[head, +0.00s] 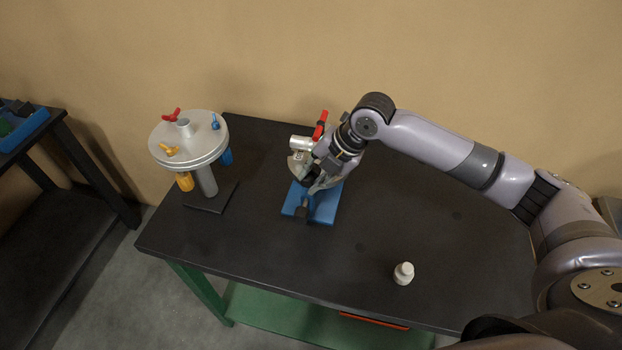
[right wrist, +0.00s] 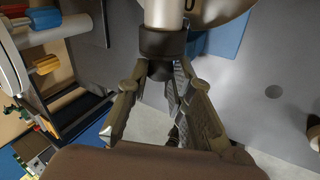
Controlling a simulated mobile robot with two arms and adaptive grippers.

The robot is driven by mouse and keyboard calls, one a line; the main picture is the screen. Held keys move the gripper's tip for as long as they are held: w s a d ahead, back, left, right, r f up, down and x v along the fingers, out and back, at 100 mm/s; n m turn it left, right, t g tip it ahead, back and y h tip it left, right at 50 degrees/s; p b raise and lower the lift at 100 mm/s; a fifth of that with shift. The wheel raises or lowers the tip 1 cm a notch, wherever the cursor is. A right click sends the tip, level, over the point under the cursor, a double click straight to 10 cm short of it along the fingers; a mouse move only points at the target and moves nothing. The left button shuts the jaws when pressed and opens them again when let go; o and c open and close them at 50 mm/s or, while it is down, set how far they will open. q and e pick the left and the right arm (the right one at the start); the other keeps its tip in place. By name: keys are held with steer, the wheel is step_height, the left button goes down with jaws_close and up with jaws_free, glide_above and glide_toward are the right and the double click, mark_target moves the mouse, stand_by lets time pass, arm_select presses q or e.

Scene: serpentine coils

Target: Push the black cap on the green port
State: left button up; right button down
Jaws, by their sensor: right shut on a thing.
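In the right wrist view a black cap (right wrist: 162,43) sits between the fingers of my right gripper (right wrist: 162,72). It lies against the end of a silver pipe (right wrist: 164,12); I cannot tell how far it is pushed on. In the head view my right gripper (head: 314,183) is low over a blue base plate (head: 325,204), at a metal valve fitting with a red handle (head: 320,124). The gripper hides most of the cap and the port there. I see no clear green on the port. My left gripper is in neither view.
A round silver stand (head: 160,139) with red, yellow and blue fittings is on the table (head: 400,230) at the left. A small white bottle (head: 403,273) stands near the front edge. The table's right side is mostly clear. Another bench (head: 45,210) is at far left.

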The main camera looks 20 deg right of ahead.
steer(key=shift+w+d, duration=0.15)
steer(key=shift+w, duration=0.1)
steer(key=shift+w, duration=0.15)
steer(key=shift+w+d, duration=0.3)
steer(key=shift+r, duration=0.1)
stand_by(0.4)
steer(key=c, duration=1.5)
jaws_free()
steer(key=shift+o, duration=0.8)
steer(key=shift+w+d, duration=0.1)
steer(key=shift+d+r, duration=0.15)
steer(key=shift+r, duration=0.2)
steer(key=v, duration=1.1)
